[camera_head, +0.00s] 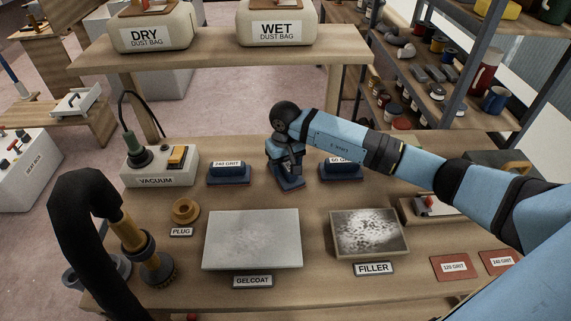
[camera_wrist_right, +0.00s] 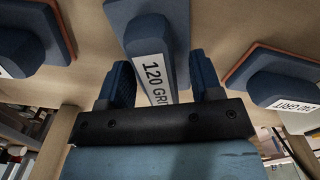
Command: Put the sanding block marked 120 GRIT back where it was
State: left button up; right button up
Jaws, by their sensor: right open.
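The blue sanding block marked 120 GRIT (camera_head: 289,184) stands on the bench between two similar blocks. My right gripper (camera_head: 290,168) is over it from above and hides most of it in the head view. In the right wrist view, the block's handle (camera_wrist_right: 150,30) with its white label lies between the two open fingers (camera_wrist_right: 162,82). The fingers straddle the handle and look apart from it. The block marked 240 GRIT (camera_head: 228,173) is to its left, and a block with a partly hidden label (camera_head: 342,170) is to its right. My left gripper is not in view.
Nearer on the bench are the gelcoat panel (camera_head: 252,240) and filler panel (camera_head: 368,233). Red 120 GRIT (camera_head: 452,266) and 240 GRIT pads (camera_head: 500,261) lie at right. A shelf (camera_head: 215,48) with dust bags spans the back.

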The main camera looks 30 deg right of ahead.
jog(key=shift+r, duration=0.3)
notch_tip(320, 180, up, 6)
jog(key=shift+r, duration=0.6)
jog(key=shift+s+f, duration=0.1)
